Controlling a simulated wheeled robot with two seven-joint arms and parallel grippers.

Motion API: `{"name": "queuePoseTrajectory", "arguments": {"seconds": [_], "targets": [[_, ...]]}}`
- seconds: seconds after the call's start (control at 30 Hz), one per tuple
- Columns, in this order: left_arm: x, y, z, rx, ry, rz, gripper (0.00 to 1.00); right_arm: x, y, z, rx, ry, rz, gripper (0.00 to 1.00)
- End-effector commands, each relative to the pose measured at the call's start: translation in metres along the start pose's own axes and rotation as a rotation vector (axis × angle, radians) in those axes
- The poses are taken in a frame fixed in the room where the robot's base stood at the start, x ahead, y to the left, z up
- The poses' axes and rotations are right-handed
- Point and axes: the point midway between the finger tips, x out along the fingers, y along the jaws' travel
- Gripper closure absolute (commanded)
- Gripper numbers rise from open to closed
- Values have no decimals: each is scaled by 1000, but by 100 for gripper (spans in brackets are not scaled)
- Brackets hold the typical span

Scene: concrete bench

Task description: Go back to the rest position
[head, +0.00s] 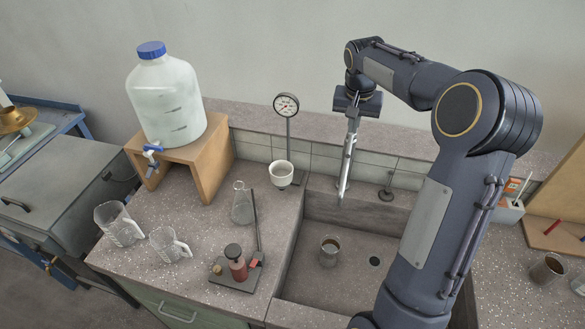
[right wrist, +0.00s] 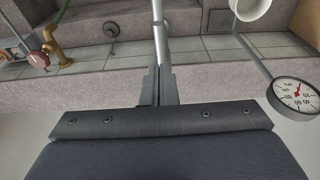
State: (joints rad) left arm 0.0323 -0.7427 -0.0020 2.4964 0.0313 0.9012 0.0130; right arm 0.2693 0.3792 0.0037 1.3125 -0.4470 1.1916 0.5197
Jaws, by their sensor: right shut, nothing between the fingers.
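My right arm (head: 443,190) rises from the bottom right and bends back over the sink. My right gripper (head: 354,112) hangs at the back of the sink, pointing down, with its fingers shut and nothing between them. In the right wrist view, the shut gripper fingers (right wrist: 157,72) line up with a slim silver pipe (right wrist: 160,30). The same silver pipe (head: 346,165) stands just below the gripper in the head view; I cannot tell whether they touch. My left gripper is not in view.
The sink (head: 300,290) holds a small cup (head: 329,252). Left of it are a pressure gauge (head: 286,105), a white bowl (head: 281,173), a flask (head: 242,205), a burette-like stand (head: 236,275) and two beakers (head: 118,224). A blue-capped carboy (head: 166,100) stands on a wooden stool.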

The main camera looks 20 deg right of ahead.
Motion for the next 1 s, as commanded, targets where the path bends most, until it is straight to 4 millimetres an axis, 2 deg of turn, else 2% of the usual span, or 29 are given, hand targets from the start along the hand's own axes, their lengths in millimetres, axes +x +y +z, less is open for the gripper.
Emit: {"name": "queuePoseTrajectory", "arguments": {"seconds": [0.17, 0.27, 0.33, 0.47, 0.5, 0.63, 0.8, 0.9, 1.0], "targets": [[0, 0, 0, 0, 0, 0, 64, -2, 0, 2, -4, 1, -5, 100], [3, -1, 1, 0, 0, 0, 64, -12, 0, 17, -29, 5, -34, 100], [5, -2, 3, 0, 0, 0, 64, -24, -1, 38, -64, 11, -73, 100], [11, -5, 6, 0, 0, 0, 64, -47, -1, 96, -154, 25, -172, 100], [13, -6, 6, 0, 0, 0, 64, -52, -1, 117, -183, 31, -205, 100], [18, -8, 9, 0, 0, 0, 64, -61, 2, 184, -274, 53, -309, 100], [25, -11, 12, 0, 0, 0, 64, -54, 6, 270, -379, 89, -435, 100], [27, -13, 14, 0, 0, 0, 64, -44, 7, 310, -425, 107, -493, 100], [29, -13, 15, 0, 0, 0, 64, -34, 7, 338, -457, 121, -533, 100]]}}
